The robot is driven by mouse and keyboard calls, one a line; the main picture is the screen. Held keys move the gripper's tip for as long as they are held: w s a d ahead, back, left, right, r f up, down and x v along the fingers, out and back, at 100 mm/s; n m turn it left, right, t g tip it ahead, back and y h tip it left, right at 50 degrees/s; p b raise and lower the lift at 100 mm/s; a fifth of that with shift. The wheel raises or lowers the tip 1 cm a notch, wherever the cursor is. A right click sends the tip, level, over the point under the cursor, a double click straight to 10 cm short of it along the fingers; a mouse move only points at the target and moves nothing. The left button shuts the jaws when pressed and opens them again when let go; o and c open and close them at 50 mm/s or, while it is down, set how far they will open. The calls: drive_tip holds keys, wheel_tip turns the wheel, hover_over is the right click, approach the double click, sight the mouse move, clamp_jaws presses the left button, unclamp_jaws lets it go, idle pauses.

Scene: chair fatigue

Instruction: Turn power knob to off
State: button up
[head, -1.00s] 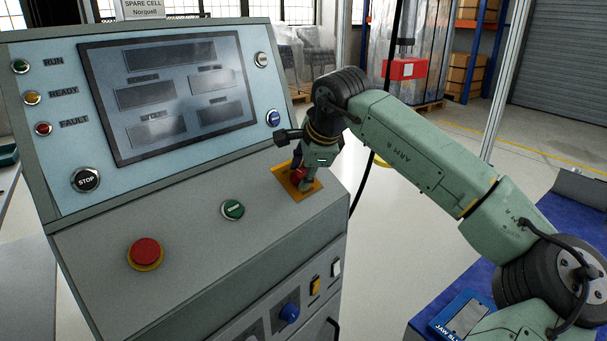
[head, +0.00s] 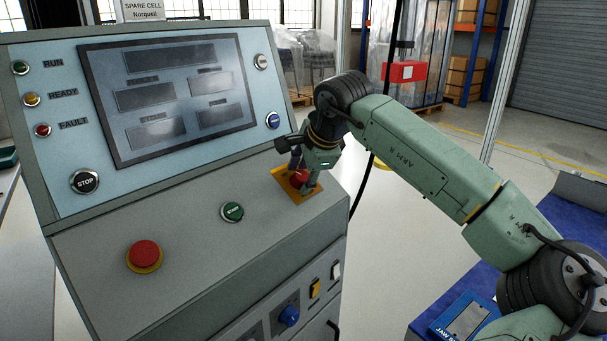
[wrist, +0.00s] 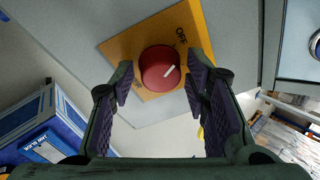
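The pointer slants up and right, roughly toward the OFF side. In the head view the knob (head: 300,180) is on the console's sloped shelf, partly covered by my gripper. My gripper (wrist: 159,72) is open, with one finger on each side of the knob and a small gap visible at each side.
The console (head: 190,250) also carries a green START button (head: 232,211), a red mushroom button (head: 144,256) on a yellow ring and a black STOP button (head: 85,181). The screen panel (head: 168,95) rises behind the shelf.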

drive_tip(key=shift+o, duration=0.9)
drive_tip(key=v, duration=1.2)
